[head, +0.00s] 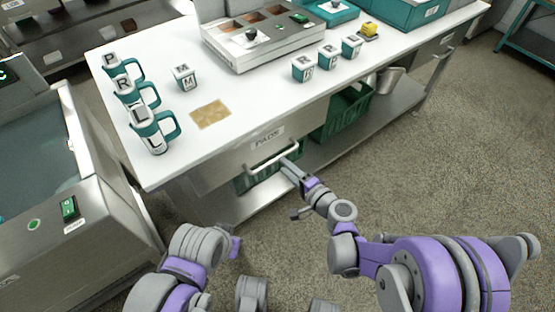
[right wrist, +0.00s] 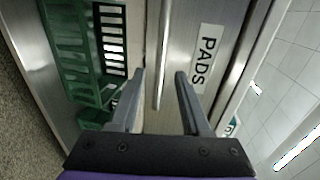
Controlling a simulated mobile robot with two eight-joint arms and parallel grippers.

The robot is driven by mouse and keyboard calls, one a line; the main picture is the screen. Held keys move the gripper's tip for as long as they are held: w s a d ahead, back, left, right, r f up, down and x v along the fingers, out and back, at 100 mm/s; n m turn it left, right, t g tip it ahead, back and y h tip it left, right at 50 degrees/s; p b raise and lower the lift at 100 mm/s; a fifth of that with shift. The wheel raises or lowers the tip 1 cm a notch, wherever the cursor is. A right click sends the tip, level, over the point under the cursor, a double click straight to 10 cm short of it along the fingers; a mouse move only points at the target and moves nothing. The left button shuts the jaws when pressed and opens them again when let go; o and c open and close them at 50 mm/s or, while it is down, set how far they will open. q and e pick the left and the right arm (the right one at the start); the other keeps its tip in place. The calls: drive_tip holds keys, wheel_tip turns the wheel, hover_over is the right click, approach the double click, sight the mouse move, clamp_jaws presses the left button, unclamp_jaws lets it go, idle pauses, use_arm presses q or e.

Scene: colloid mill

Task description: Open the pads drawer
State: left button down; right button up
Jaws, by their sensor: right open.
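The pads drawer is a steel front under the white worktop, with a PADS label (head: 267,139) and a pale bar handle (head: 273,158). Its front looks flush under the worktop, so the drawer appears shut. My right gripper (head: 289,165) is open at the right end of the handle. In the right wrist view the handle (right wrist: 163,60) runs lengthwise between the two spread fingertips (right wrist: 160,74), with the PADS label (right wrist: 207,60) to the right. I cannot tell whether the fingers reach around the bar. My left arm shows at the lower left, but its gripper is not visible.
Below the drawer, green crates (head: 343,112) stand on the steel lower shelf (head: 320,150). A steel machine (head: 90,230) stands at left. The floor at right is clear.

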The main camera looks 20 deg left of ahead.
sight(276, 159)
drive_tip(key=x, duration=0.5)
drive_tip(key=shift+w+a+b, duration=0.2)
drive_tip(key=shift+b, duration=0.15)
clamp_jaws()
idle(1.1)
